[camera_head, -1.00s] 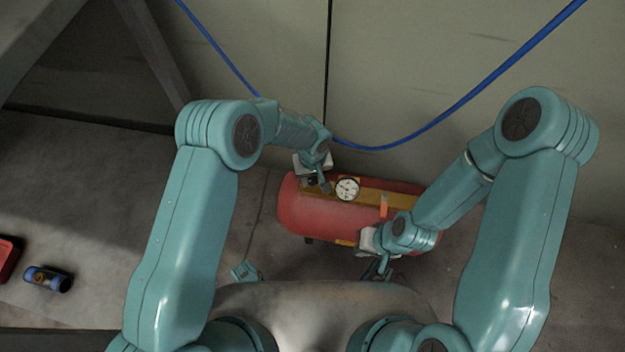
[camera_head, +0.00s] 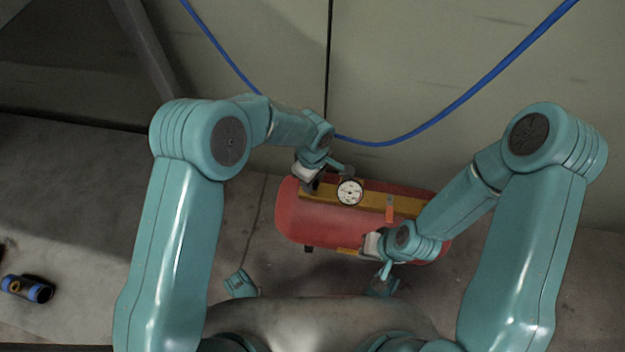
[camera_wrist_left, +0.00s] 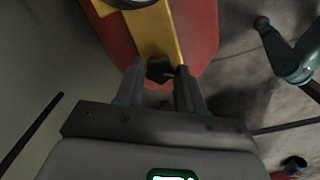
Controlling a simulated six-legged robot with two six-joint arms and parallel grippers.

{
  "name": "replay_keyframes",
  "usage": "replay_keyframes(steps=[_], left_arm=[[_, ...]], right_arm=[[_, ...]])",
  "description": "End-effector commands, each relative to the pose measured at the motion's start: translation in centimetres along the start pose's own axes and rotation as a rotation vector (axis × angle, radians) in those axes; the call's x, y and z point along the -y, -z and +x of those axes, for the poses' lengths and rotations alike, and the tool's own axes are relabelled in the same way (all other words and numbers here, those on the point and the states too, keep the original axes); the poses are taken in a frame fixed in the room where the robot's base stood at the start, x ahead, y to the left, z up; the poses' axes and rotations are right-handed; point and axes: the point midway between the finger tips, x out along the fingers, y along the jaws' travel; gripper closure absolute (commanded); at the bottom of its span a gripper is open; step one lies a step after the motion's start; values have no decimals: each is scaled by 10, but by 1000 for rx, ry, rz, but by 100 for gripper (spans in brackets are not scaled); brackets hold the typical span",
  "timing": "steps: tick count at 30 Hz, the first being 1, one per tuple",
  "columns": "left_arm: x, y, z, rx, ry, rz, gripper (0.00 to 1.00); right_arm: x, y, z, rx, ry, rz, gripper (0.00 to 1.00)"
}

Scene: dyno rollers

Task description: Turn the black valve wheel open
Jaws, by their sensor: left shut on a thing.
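The black valve wheel (camera_wrist_left: 159,66) sits at the end of the yellow strip on the red tank (camera_head: 290,215). In the left wrist view it shows as a small dark piece between the fingertips. My left gripper (camera_wrist_left: 160,76) is shut on it. In the head view the left gripper (camera_head: 312,184) is at the tank's left end, and the wheel is mostly hidden there. My right gripper (camera_head: 386,268) is at the tank's front right side. Its fingers are too small and overlapped to tell open from shut.
A round white gauge (camera_head: 350,191) and an orange lever (camera_head: 389,209) stand on the yellow strip, right of my left gripper. A blue hose (camera_head: 440,120) hangs along the wall behind. A blue and black cylinder (camera_head: 27,288) lies on the floor at far left.

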Motion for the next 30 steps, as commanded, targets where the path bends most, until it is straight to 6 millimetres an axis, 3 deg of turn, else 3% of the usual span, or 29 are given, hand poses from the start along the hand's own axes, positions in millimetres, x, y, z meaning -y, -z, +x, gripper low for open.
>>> replay_keyframes(steps=[16, 17, 19, 30], left_arm=[[0, 0, 0, 0, 0, -26, 93], [0, 0, 0, 0, 0, -26, 59], [0, 0, 0, 0, 0, -26, 37], [0, 0, -7, -1, -1, -25, 37]], right_arm=[[-1, 2, 2, -7, 0, -2, 100], [-1, 2, 2, -7, 0, -2, 100], [-1, 2, 2, -7, 0, -1, 100], [0, 1, -1, -3, 0, -1, 100]])
